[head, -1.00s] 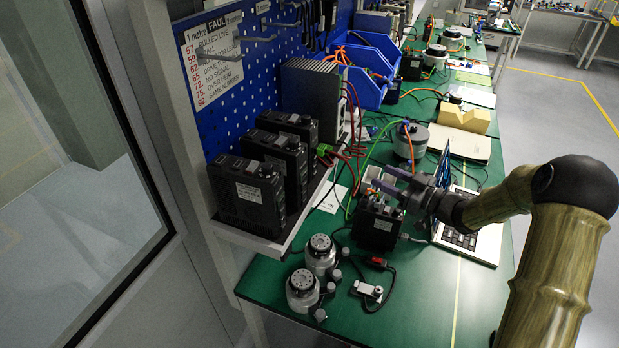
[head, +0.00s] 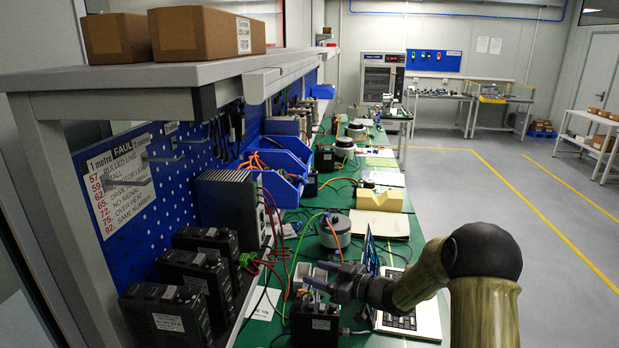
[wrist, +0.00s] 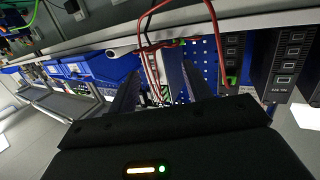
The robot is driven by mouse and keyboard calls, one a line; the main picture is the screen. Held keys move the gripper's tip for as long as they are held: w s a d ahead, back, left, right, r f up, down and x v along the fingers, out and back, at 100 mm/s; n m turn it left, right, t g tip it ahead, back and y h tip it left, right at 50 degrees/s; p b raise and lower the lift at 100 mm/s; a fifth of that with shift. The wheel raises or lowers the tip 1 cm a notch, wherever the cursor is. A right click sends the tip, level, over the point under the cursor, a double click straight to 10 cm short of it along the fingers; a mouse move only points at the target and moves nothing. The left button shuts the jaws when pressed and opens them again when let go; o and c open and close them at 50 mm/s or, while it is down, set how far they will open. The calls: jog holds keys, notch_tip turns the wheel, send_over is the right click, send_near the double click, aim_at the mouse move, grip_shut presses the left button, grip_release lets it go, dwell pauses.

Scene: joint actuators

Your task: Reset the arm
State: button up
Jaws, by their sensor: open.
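My gripper (head: 322,275) is at the end of my arm, over the green bench and just above a black box-shaped unit (head: 313,322). Its two fingers point left toward the shelf with the black drive units. In the wrist view my gripper (wrist: 160,88) shows two dark fingers spread apart with nothing held between them. Behind the fingers are red cables and the shelf edge. Whether a finger touches the black unit below cannot be told.
Black drive units (head: 185,275) stand on the shelf at the left, with loose red cables. A grey cylindrical motor (head: 336,232) and blue bins (head: 278,170) are behind. Open floor (head: 540,230) lies to the right.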

jog(key=s+d+m+h, duration=0.7)
jog(key=s+d+h, duration=0.1)
jog(key=d+h, duration=0.4)
jog(key=s+d+f+m+g+h, duration=0.1)
jog(key=s+d+m+g, duration=0.1)
jog(key=s, duration=0.8)
jog(key=s+d+m+g+h, duration=0.1)
jog(key=s+d+m+g, duration=0.1)
jog(key=s, duration=0.9)
jog(key=shift+f+m+g+h, duration=0.35)
jog(key=shift+m+g, duration=0.25)
jog(key=shift+g, duration=0.3)
